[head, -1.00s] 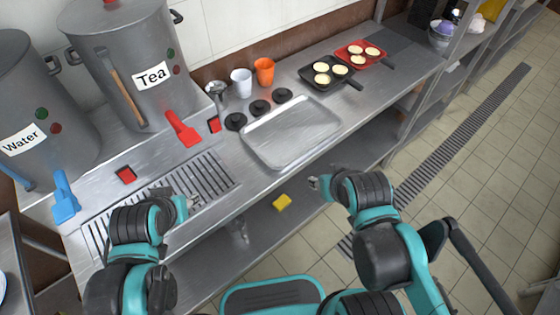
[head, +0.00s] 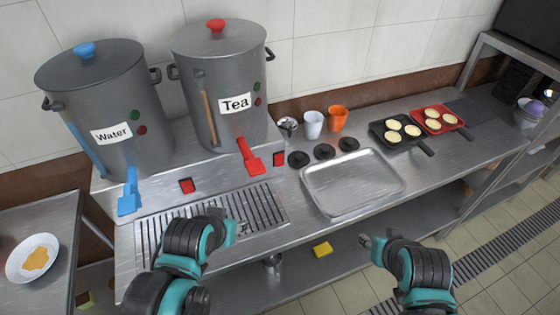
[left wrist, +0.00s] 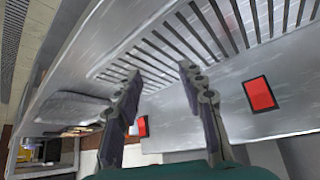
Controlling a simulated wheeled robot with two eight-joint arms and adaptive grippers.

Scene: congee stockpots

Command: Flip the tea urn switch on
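The grey tea urn (head: 220,90) stands at the back of the counter, with a red lid knob, a "Tea" label and a red tap (head: 250,158). A red switch (head: 279,159) sits on the counter just right of that tap. My left gripper (head: 241,228) is over the front of the drain grate, apart from the switch. In the left wrist view its fingers (left wrist: 160,85) are spread and empty, and the tea-side switch (left wrist: 143,126) shows between them, farther off. My right gripper (head: 370,240) is in front of the counter; its finger opening is too small to tell.
The water urn (head: 110,115) stands left of the tea urn, with a blue tap (head: 130,192) and its own red switch (head: 186,186). A drain grate (head: 268,208) lies in front. A metal tray (head: 355,180), black knobs and cups are to the right.

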